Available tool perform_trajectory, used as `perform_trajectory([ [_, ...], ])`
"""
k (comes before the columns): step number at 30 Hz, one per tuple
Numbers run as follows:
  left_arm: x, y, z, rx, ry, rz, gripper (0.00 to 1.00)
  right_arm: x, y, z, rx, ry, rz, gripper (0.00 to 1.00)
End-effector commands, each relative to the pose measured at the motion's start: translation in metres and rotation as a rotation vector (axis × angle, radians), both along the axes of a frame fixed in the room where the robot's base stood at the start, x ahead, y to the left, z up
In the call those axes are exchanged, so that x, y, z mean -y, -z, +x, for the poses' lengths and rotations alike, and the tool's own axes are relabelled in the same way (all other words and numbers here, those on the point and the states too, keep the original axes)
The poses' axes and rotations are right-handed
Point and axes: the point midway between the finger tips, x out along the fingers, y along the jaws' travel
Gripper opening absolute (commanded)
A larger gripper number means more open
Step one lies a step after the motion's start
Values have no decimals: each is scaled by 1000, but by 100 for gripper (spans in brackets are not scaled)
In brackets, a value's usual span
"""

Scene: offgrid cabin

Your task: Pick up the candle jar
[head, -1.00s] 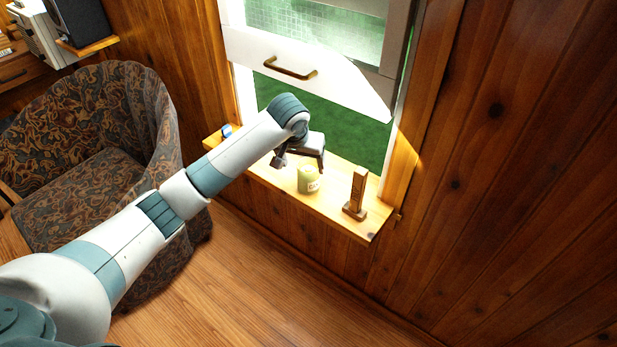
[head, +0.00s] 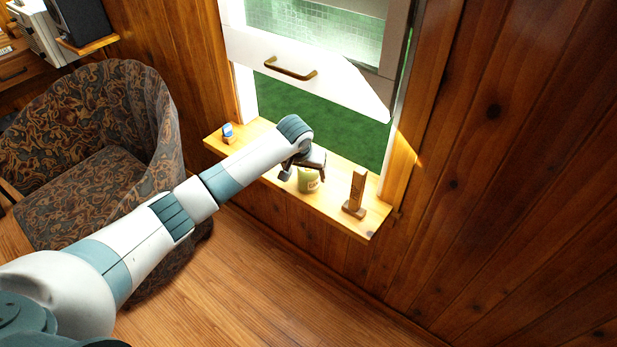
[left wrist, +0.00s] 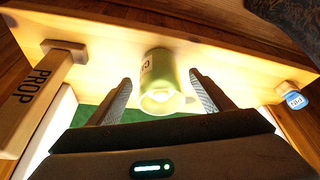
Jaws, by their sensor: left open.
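The candle jar (head: 308,181) is a pale green jar with a light label, upright on the wooden windowsill. It also shows in the left wrist view (left wrist: 160,75), centred between the fingers, with its open rim toward the camera. My left gripper (head: 304,177) is open just above the jar. In the left wrist view its two fingers (left wrist: 160,92) are on either side of the jar, with gaps showing. In the head view the gripper hides part of the jar's top. My right gripper is not in view.
On the windowsill (head: 342,217), a wooden prop block (head: 357,190) stands to the right of the jar. A small blue and white item (head: 228,133) sits at the left end. The raised window sash (head: 310,75) hangs above. A patterned armchair (head: 85,150) stands left.

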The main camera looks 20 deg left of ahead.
Motion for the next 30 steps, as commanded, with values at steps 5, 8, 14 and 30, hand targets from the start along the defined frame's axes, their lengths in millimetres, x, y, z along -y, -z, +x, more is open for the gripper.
perform_trajectory([
  [5,1,8,7,-2,-2,-1,74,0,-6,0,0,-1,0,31],
  [8,1,15,13,-2,-1,0,74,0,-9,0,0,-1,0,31],
  [14,1,35,22,-3,-1,0,74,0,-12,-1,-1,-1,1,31],
  [30,1,43,26,0,0,0,74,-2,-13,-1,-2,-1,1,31],
])
